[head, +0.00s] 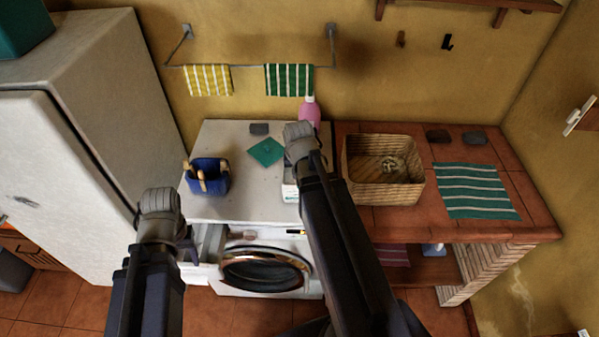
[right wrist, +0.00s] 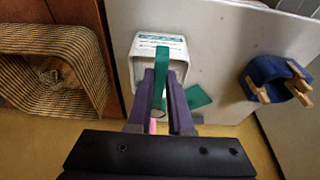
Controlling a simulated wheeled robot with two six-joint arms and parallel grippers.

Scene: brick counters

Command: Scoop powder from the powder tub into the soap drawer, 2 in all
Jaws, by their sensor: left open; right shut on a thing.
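The powder tub (right wrist: 142,62), a white box with green lettering, stands on the washing machine. In the head view my right arm mostly covers it, with a white strip of tub (head: 289,191) showing. My right gripper (right wrist: 160,84) is shut on the green handle of the scoop (right wrist: 162,62). The handle stands over the tub; the scoop's bowl and any powder are hidden. The soap drawer (head: 211,243) is pulled out at the washer's front left. My left gripper (head: 187,248) is open beside the drawer's left side; I cannot tell whether it touches.
A blue peg basket (head: 209,180) stands at the left of the washer top (head: 240,205), with a green cloth (head: 266,152) behind. A pink bottle (head: 309,112) stands at the back. A wicker basket (head: 383,190) and striped towel (head: 475,190) lie on the tiled counter at right.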

